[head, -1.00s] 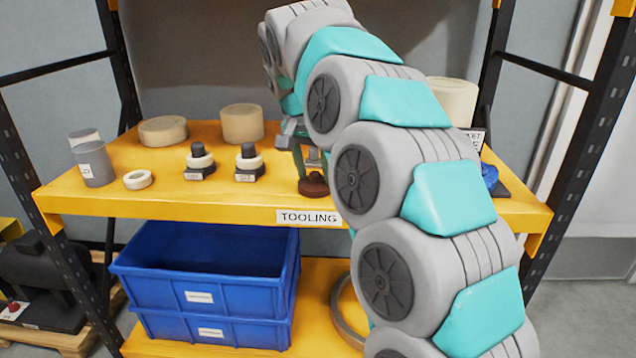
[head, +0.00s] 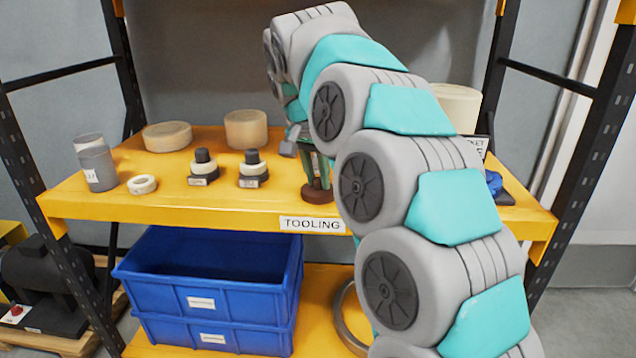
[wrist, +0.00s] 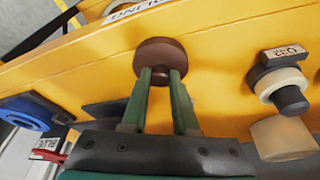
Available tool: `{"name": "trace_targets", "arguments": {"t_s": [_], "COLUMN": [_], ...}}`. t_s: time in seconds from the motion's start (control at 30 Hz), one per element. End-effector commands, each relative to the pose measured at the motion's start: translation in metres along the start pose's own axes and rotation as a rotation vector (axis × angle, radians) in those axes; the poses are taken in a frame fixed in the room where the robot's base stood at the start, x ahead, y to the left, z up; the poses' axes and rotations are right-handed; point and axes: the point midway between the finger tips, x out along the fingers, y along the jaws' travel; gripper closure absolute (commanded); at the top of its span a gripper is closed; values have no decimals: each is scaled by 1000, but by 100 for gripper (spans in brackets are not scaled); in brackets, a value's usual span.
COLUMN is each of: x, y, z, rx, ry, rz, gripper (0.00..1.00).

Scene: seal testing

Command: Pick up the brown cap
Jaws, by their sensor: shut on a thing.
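The brown cap (head: 317,193) is a round brown disc with a narrower knob on top, near the front edge of the yellow shelf in the head view. In the wrist view the brown cap (wrist: 160,58) shows between the tips of my green fingers. My gripper (wrist: 160,78) is shut on its knob, and it also shows in the head view (head: 315,172), pointing down from above. Whether the cap's base still touches the shelf I cannot tell. My arm hides part of the shelf to the right.
The yellow shelf (head: 110,200) holds two black posts with pale rings (head: 202,168), (head: 252,169) left of the cap. A white ring (head: 142,184), grey cylinders (head: 97,168) and beige discs stand farther left and back. A blue part (head: 493,183) lies at the right. Blue bins (head: 150,290) sit below.

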Motion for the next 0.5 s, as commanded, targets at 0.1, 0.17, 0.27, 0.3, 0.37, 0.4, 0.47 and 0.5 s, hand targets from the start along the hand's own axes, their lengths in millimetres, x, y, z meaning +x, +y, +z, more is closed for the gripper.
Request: {"name": "trace_targets", "arguments": {"t_s": [0.1,0.17,0.27,0.3,0.37,0.4,0.47,0.5], "x": [-2,-3,-8,-10,-13,-14,-17,-19], "y": [0,0,0,0,0,0,0,0], "z": [-1,-2,-4,-4,-5,-5,-6,-7], "rx": [1,2,3,3,2,2,1,2], "ry": [1,1,2,1,0,0,0,1], "rz": [0,-1,-2,-2,-1,-1,-1,-1], "gripper": [100,100,100,100,100,100,100,100]}}
